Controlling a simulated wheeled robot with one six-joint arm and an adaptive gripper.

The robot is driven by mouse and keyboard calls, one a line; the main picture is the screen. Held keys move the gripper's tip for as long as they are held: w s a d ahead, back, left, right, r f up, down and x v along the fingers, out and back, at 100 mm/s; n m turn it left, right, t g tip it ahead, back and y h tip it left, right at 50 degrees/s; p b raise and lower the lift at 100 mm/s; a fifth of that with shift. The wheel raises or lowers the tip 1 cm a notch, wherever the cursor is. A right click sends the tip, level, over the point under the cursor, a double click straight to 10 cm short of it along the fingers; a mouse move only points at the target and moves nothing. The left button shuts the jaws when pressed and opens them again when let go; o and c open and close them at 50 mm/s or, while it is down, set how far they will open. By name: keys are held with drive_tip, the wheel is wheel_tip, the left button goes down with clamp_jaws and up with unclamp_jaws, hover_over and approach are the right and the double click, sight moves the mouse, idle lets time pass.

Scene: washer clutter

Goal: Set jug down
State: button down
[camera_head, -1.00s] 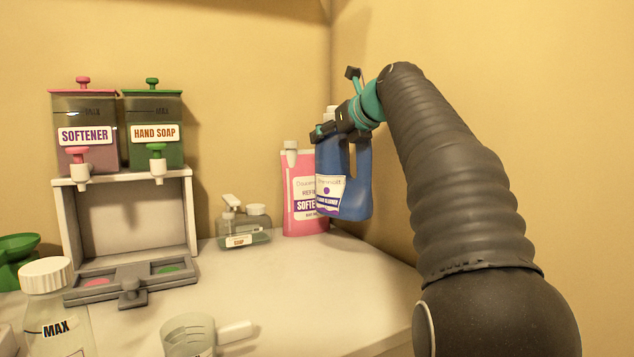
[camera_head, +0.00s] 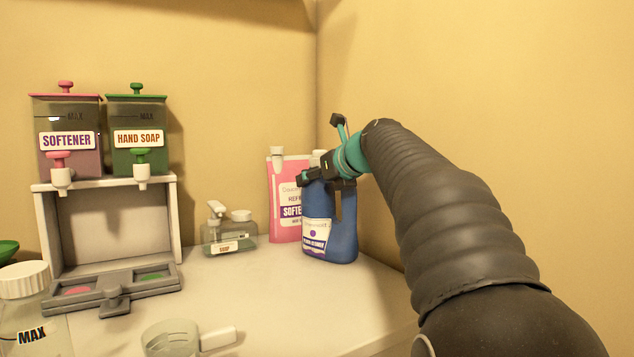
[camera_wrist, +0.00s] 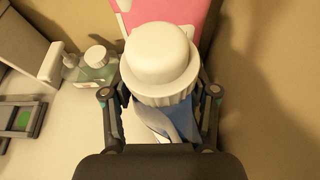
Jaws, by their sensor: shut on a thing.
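The jug is a blue bottle (camera_head: 342,236) with a white label and a white cap. It stands upright at the back right of the white counter (camera_head: 262,294), in front of a pink softener pouch; its base looks level with the counter top, but I cannot tell for sure that it touches. My gripper (camera_head: 325,178) is shut on the jug near its top, at the neck or handle. In the wrist view the jug's white cap (camera_wrist: 162,60) lies between the two fingers and hides most of the body below it.
The pink softener pouch (camera_head: 287,222) is close behind the jug. A soap bottle (camera_head: 229,236) stands to its left. A dispenser stand (camera_head: 170,225) with softener and hand soap tanks is further left. A measuring cup (camera_head: 170,338) and a capped MAX bottle (camera_head: 25,282) are in front. The wall is close on the right.

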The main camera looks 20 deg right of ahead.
drive_tip(key=shift+r, duration=0.15)
drive_tip(key=shift+c, duration=1.5)
unclamp_jaws()
drive_tip(key=v, duration=1.2)
drive_tip(key=shift+f, duration=0.2)
